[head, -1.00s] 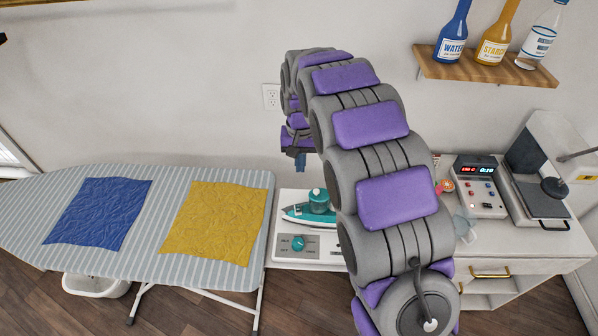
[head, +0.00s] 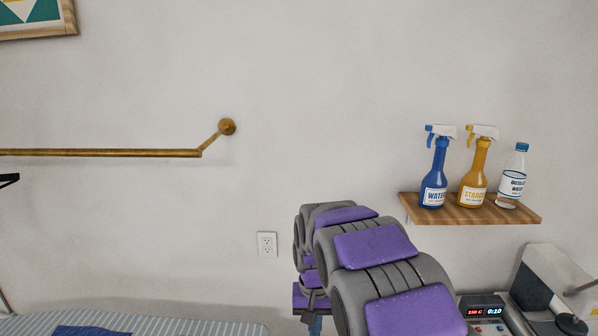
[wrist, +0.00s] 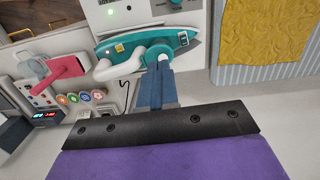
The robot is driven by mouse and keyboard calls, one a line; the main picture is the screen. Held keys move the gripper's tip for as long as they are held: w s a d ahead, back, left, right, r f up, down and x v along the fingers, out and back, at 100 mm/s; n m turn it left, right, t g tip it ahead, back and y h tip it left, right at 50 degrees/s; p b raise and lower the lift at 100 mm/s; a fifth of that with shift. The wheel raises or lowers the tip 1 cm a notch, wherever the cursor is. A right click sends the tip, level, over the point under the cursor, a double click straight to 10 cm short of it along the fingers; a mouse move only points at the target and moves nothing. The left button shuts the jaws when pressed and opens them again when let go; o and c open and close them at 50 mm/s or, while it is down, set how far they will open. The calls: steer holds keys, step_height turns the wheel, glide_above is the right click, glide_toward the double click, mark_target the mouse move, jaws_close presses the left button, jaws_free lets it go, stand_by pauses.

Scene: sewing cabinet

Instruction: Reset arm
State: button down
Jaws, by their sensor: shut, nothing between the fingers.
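My gripper (wrist: 160,85) shows in the wrist view as blue fingers, shut with nothing between them. The fingers overlap the edge of a teal and white iron (wrist: 150,50) in that picture; I cannot tell whether they touch it. The iron lies on a white station with a dial. In the head view my arm reaches forward at the lower right of centre, and only a blue bit of my gripper (head: 315,325) shows at the bottom edge. The iron is out of the head view.
A wall shelf (head: 470,209) holds a blue bottle (head: 435,180), a yellow bottle (head: 475,175) and a clear bottle (head: 515,175). A brass rail (head: 110,153) is at left. A control box (head: 485,309) stands lower right. A yellow cloth (wrist: 265,30) lies on the striped ironing board (wrist: 235,72).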

steer(key=s+d+r, duration=0.1)
steer(key=s+d, duration=0.2)
steer(key=s, duration=0.8)
steer(key=s+d+r, duration=0.1)
steer(key=s+d, duration=0.3)
steer(key=s, duration=0.7)
steer(key=s+d+g, duration=0.1)
steer(key=s+d, duration=0.2)
steer(key=s, duration=0.8)
steer(key=shift+s+d+r, duration=0.3)
steer(key=shift+s+r, duration=0.1)
steer(key=shift+d, duration=0.15)
